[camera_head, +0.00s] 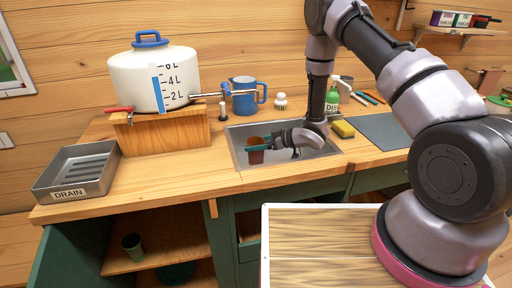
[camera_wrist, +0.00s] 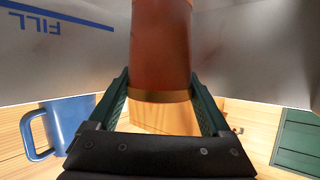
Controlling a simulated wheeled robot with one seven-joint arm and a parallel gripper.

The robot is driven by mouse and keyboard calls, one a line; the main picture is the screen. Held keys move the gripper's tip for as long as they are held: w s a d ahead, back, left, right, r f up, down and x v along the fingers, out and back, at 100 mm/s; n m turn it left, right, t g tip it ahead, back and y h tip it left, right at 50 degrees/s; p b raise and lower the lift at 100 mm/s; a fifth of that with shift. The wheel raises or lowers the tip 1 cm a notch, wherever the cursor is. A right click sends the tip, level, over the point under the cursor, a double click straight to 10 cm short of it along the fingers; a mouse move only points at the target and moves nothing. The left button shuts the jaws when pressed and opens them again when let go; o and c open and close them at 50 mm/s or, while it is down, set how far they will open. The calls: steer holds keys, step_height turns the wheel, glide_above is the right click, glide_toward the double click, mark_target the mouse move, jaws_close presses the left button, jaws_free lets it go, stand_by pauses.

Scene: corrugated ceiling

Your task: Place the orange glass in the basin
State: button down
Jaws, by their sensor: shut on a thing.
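The orange glass (camera_head: 256,152) is held in my gripper (camera_head: 257,146) over the metal basin (camera_head: 237,146) in the head view. In the wrist view the orange-brown glass (camera_wrist: 160,45) stands between the two green fingers of my gripper (camera_wrist: 160,97), with a gold band at its end. My gripper is shut on it. The basin's grey walls, with a blue line and the word FILL, fill the top of the wrist view (camera_wrist: 50,60). I cannot tell whether the glass touches the basin floor.
A blue jug (camera_head: 244,97) and a small white bottle (camera_head: 281,102) stand behind the basin. A yellow sponge (camera_head: 343,129) and a green soap bottle (camera_head: 332,101) are at its right. A white water tank (camera_head: 154,78) and a DRAIN tray (camera_head: 78,172) are at the left.

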steer(key=shift+f, duration=0.45)
steer(key=shift+f, duration=0.15)
jaws_free()
